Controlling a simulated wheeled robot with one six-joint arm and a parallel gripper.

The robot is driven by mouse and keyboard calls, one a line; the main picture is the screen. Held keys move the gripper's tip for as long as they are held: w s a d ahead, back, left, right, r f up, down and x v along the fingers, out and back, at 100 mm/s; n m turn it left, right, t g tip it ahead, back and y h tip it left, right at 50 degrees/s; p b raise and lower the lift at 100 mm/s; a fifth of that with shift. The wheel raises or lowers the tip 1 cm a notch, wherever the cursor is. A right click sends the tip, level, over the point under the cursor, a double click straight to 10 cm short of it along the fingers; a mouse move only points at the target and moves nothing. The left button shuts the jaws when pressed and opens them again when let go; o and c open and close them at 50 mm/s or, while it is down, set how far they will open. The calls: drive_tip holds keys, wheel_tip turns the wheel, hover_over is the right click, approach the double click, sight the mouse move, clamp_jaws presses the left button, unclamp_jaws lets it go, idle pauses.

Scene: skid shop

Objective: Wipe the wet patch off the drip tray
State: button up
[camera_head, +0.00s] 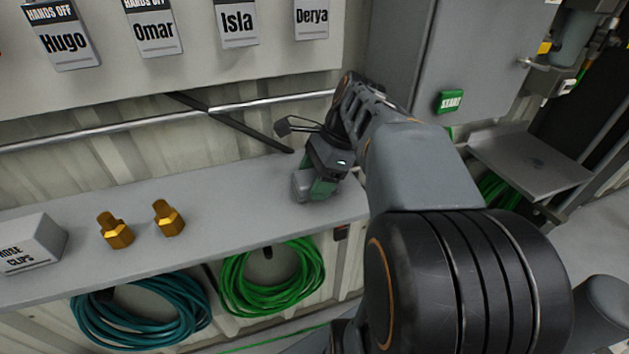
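My gripper (316,180) is far to the left of the tray, over the right end of the long grey shelf. It points down at a small grey and green shape there. I cannot tell whether that shape is a separate thing or part of my gripper. The fingertips are not clear.
On the shelf (220,205) stand two brass fittings (116,231) and a white HOSE CLIPS box (30,243). Teal (140,315) and green hose coils (272,280) hang below. HANDS OFF name tags hang above. The cabinet (450,60) stands behind my arm.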

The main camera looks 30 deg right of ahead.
sight(310, 186)
drive_tip(key=c, duration=0.4)
drive_tip(key=shift+s+a+r+p, duration=0.1)
drive_tip(key=shift+s+r+p, duration=0.35)
drive_tip(key=shift+r+p, duration=0.3)
drive_tip(key=shift+s+a+r+p, duration=0.1)
drive_tip(key=shift+s+r+p, duration=0.4)
drive_tip(key=shift+r, duration=0.3)
drive_tip(key=shift+s+a+r+p, duration=0.1)
drive_tip(key=shift+s+r+p, duration=0.25)
drive_tip(key=shift+r+p, duration=0.4)
drive_tip(key=shift+s+r, duration=0.15)
drive_tip(key=shift+r, duration=0.1)
